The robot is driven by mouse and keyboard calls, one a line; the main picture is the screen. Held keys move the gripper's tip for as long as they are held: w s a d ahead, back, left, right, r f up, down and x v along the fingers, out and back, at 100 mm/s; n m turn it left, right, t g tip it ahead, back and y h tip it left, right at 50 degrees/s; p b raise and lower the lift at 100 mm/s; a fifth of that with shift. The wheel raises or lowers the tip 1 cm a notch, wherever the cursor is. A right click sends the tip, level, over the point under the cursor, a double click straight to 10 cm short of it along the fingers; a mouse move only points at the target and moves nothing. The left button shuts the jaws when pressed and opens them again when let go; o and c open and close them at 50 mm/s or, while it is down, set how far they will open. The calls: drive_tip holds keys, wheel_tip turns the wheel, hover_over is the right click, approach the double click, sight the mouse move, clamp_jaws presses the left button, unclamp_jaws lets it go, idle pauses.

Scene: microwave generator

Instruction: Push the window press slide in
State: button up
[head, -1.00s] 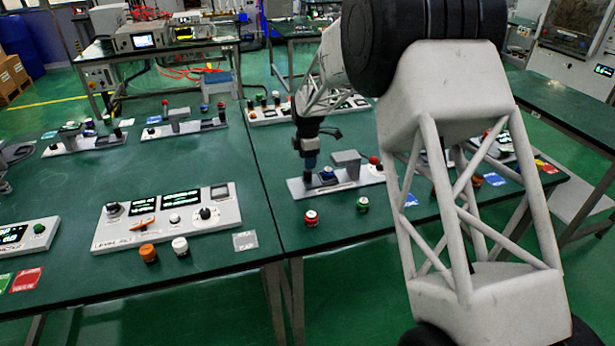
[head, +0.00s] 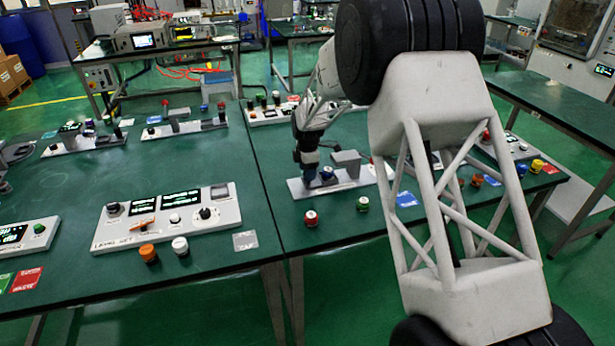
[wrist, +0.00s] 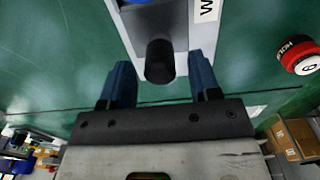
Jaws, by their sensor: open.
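The press unit is a white base panel (head: 345,184) on the right-hand green table, with a grey raised block (head: 347,160) and a blue part (head: 327,173). My gripper (head: 308,181) is at the panel's left end, beside the blue part. In the wrist view my gripper (wrist: 160,63) is open, with one blue finger on each side of a dark rounded knob (wrist: 160,62) at the panel's end. Gaps show between the knob and both fingers. I cannot tell whether this knob is the slide. A label starting with "W" (wrist: 206,9) is partly cut off.
A red button (head: 311,218) and a green button (head: 362,205) stand loose in front of the panel. The red one also shows right of my gripper in the wrist view (wrist: 298,57). A larger control panel (head: 168,218) stands on the left table.

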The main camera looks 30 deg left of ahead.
drive_tip(key=shift+f, duration=1.35)
drive_tip(key=shift+c, duration=0.3)
clamp_jaws()
